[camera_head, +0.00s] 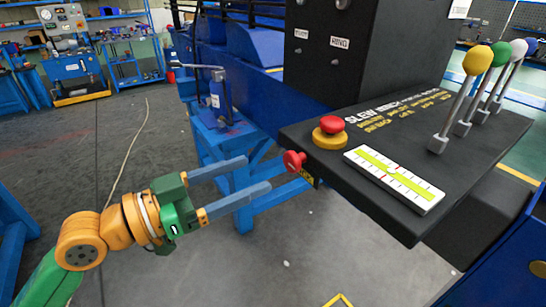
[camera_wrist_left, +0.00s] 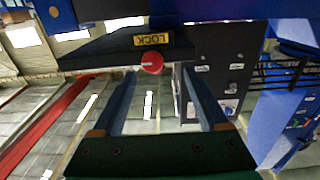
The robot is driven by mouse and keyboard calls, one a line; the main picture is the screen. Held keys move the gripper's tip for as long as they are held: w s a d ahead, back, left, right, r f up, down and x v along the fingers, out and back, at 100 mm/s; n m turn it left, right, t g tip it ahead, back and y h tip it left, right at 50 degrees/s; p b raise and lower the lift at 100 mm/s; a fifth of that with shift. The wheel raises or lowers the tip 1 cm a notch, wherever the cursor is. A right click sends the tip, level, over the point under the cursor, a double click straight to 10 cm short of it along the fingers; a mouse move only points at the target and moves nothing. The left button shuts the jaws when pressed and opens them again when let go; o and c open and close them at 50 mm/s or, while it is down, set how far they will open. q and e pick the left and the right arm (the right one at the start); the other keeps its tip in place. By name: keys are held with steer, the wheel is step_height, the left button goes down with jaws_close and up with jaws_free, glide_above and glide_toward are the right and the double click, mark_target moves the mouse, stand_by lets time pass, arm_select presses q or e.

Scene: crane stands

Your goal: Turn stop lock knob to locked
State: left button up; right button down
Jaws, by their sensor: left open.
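The stop lock knob (camera_head: 294,160) is a small red knob on the left side edge of the black control console (camera_head: 400,216). In the left wrist view the red knob (camera_wrist_left: 152,63) sits beside a yellow LOCK label (camera_wrist_left: 151,39), beyond the fingertips. My left gripper (camera_head: 258,174) is open and empty, its two blue fingers pointing at the knob from the left, with a gap between them and it. In the left wrist view the knob appears between the open fingers (camera_wrist_left: 165,85). The knob's turn position cannot be told. My right gripper is not in view.
On the console top are a red mushroom button on a yellow base (camera_head: 330,133), a white and yellow-green level gauge (camera_head: 394,178) and several ball-topped levers (camera_head: 478,60). A blue stand (camera_head: 238,140) is behind the gripper. The floor below is open.

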mark_target(290, 163)
arm_select(q)
steer(key=d+p, duration=0.1)
steer(key=d, duration=0.1)
steer(key=w+d+p, duration=0.1)
steer(key=d, duration=0.1)
steer(key=w+d+r+p, duration=0.1)
steer(key=d, duration=0.1)
steer(key=shift+w+d, duration=0.25)
steer(key=shift+d, duration=0.15)
steer(key=shift+w+f, duration=0.15)
steer(key=shift+w, duration=0.1)
steer(key=shift+w+a+f, duration=0.1)
steer(key=shift+a+f, duration=0.05)
steer(key=shift+a, duration=0.15)
steer(key=shift+d, duration=0.1)
steer(key=c, duration=1)
jaws_close()
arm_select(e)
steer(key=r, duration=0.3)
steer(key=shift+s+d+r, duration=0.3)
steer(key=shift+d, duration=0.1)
